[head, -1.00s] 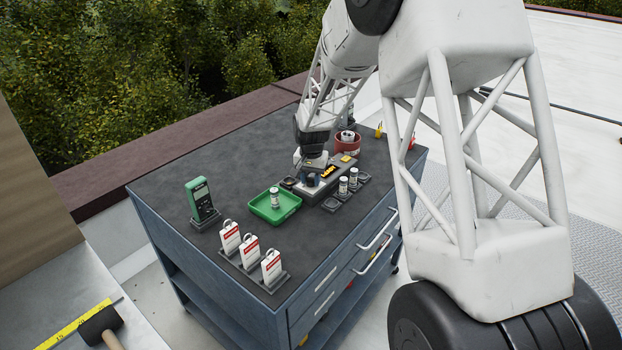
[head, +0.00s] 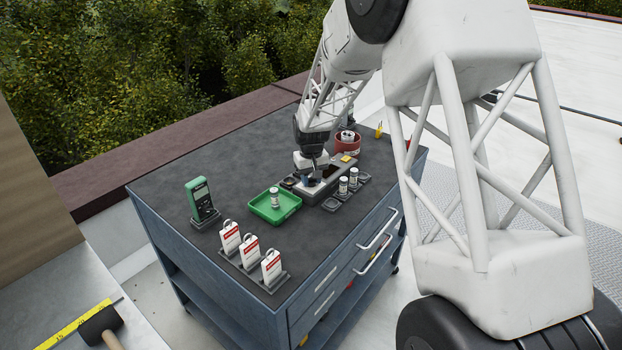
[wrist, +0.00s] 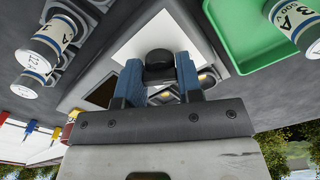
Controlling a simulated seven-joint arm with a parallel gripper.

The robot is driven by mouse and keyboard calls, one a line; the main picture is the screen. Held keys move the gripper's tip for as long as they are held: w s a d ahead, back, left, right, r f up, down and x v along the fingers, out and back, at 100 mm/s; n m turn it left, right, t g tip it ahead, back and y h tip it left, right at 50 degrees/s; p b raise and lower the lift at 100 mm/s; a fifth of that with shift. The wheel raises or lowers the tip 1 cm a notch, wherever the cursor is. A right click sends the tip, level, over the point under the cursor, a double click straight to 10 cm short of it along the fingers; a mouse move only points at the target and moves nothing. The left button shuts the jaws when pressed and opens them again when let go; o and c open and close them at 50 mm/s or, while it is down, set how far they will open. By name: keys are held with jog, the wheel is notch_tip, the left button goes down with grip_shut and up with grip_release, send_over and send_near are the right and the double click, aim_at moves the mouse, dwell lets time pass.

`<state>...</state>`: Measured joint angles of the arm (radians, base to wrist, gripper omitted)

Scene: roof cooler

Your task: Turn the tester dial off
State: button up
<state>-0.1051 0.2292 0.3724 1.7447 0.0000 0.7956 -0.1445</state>
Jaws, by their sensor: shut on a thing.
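My gripper (wrist: 158,80) is shut on the dial, one pad on each side.
A green tray (head: 289,211) with a labelled cylinder (head: 275,197) stands left of the tester. Two more cylinders (head: 343,185) stand at its right. A red pot (head: 350,145) is behind. A green meter (head: 200,198) and three white-red tags (head: 250,252) stand at the left.

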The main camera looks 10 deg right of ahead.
dwell(0.3)
jog(key=o, duration=0.9)
jog(key=shift+r, duration=3.9)
